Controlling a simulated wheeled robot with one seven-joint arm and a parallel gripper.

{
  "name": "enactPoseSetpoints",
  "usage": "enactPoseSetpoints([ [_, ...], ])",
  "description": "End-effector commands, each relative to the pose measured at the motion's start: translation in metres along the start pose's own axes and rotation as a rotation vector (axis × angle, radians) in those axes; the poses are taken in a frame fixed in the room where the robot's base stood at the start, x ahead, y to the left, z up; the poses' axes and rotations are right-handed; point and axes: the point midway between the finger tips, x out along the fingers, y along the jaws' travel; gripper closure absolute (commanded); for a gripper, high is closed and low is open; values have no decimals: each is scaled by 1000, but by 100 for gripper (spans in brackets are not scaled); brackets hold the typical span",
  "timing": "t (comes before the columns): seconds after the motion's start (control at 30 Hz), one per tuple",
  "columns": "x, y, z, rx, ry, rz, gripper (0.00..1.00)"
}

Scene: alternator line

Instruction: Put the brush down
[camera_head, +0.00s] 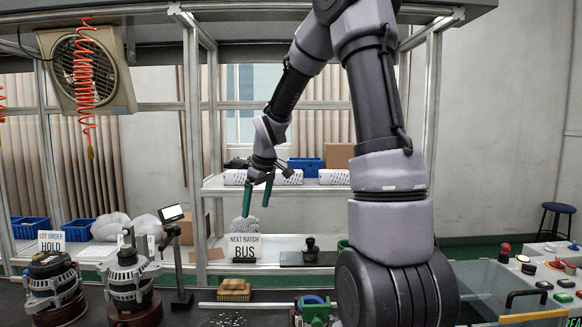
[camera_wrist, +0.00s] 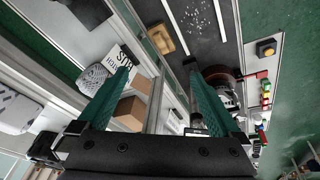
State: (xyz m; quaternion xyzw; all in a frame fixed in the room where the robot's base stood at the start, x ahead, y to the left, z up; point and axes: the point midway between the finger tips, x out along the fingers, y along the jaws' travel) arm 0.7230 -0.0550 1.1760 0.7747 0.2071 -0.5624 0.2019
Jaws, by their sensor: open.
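The brush, a tan wooden block (camera_head: 234,289), rests on the dark bench top near the front middle. It also shows in the wrist view (camera_wrist: 161,39), lying flat near the top with nothing holding it. My gripper (camera_head: 257,203) has two teal fingers spread apart with nothing between them. It hangs above and behind the brush, over the white shelf with the sign, clear of the brush. In the wrist view the open fingers (camera_wrist: 159,73) frame the sign, some brown boxes and the bench edge.
A "NEXT BATCH BUS" sign (camera_head: 244,248) stands below my gripper. A black stamp (camera_head: 310,249) is to its right. Two alternators (camera_head: 128,280) (camera_head: 53,287) and a small screen on a stand (camera_head: 172,214) are at left. Loose metal bits (camera_head: 228,319) lie in front of the brush.

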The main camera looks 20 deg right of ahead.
Motion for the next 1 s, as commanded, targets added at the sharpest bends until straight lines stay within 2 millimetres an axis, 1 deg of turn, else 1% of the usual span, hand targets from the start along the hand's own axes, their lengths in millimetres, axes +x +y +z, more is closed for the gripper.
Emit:
enactPoseSetpoints([
  [0.03, -26, -7, 6, 51, 15, 27, 0],
  [0.2, -95, -31, 37, 274, 73, 78, 0],
  [0.27, -117, -41, 50, 354, 101, 87, 0],
  [0.3, -130, -48, 58, 407, 121, 89, 0],
  [0.4, -160, -67, 82, 542, 177, 84, 0],
  [0.5, -184, -86, 107, 674, 235, 59, 0],
  [0.6, -200, -102, 128, 784, 285, 25, 0],
  [0.73, -212, -118, 148, 886, 327, -20, 0],
  [0.83, -215, -124, 156, 927, 343, -41, 0],
  [1.0, -216, -126, 158, 944, 347, -50, 0],
])
